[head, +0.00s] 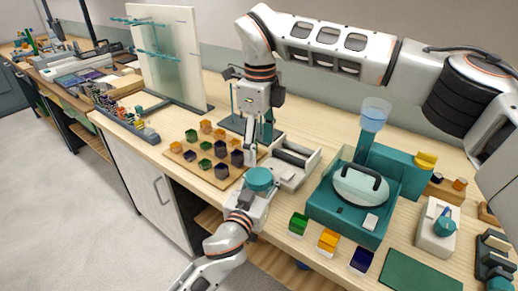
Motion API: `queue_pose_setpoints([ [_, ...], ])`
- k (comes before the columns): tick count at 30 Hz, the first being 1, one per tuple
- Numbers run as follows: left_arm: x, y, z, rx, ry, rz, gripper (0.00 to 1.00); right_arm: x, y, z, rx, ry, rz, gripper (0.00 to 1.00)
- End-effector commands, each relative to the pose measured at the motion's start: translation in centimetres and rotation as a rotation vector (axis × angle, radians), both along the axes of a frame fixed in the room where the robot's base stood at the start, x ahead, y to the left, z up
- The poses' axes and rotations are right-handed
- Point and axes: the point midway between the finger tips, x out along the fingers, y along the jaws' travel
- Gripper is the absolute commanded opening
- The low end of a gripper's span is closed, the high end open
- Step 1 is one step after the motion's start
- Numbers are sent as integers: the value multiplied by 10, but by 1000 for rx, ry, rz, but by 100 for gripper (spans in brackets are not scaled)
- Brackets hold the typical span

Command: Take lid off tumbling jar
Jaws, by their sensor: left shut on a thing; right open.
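A teal round lid (259,178) shows above my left gripper (256,190), at the front edge of the bench. My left gripper is shut on the tumbling jar under this lid; the jar's body is mostly hidden by the gripper. My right gripper (250,138) points down above and slightly left of the lid, apart from it.
A white roller tumbler (308,166) stands just right of the jar. A wooden board (178,150) with several colored cups is at left. A teal machine with a domed cover (361,186) stands at right. Small green, yellow and blue boxes line the front edge.

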Motion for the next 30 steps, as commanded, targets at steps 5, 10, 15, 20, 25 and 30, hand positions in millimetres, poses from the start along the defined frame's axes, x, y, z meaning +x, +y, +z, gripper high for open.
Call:
queue_pose_setpoints([
  [5, 0, 0, -1, 1, 2, 0, 0, -1, 0, 0, 0, 0, -323, 62],
  [10, 0, 0, -1, 1, 2, 0, 0, -1, 0, 0, -1, 0, -638, 62],
  [15, 0, 0, -1, 1, 2, 0, 0, -2, 1, 0, -2, -1, -953, 62],
  [20, 0, 0, -2, 1, 2, 0, 0, -2, 1, 0, -2, -1, -1249, 62],
  [25, 0, 0, -2, 1, 3, 0, 0, -3, 1, 0, -2, -1, -1563, 62],
  [30, 0, 0, -2, 1, 3, 0, 0, -3, 1, 0, -2, -2, -1878, 62],
])
